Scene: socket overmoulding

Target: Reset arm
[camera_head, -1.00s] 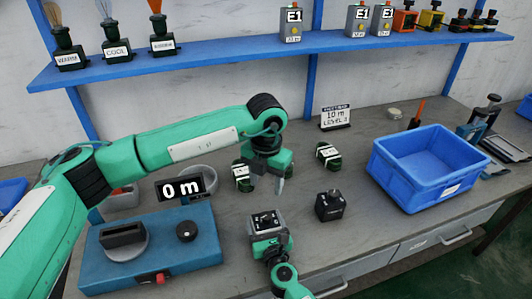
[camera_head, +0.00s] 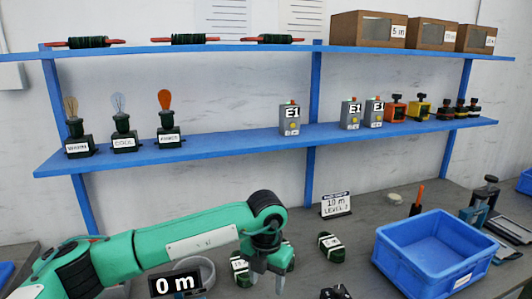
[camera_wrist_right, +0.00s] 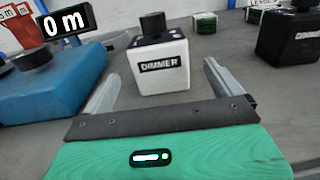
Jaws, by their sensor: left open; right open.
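My left arm reaches in from the left in the head view. Its gripper (camera_head: 268,280) points down, open and empty, above the bench beside a dark green coil (camera_head: 240,272). My right gripper (camera_wrist_right: 158,88) shows in the right wrist view with its two fingers spread apart. A light box labelled DIMMER (camera_wrist_right: 160,62) with a black knob stands upright on the bench, between and just beyond those fingers. I cannot tell whether a finger touches it. The right gripper is outside the head view.
A blue bin (camera_head: 440,243) stands on the right of the bench. A black DIMMER box (camera_wrist_right: 291,38) and a blue device (camera_wrist_right: 50,90) flank the right gripper. A 0 m display (camera_head: 175,283) is near my left arm. Blue shelves (camera_head: 230,141) hold lamps and boxes behind.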

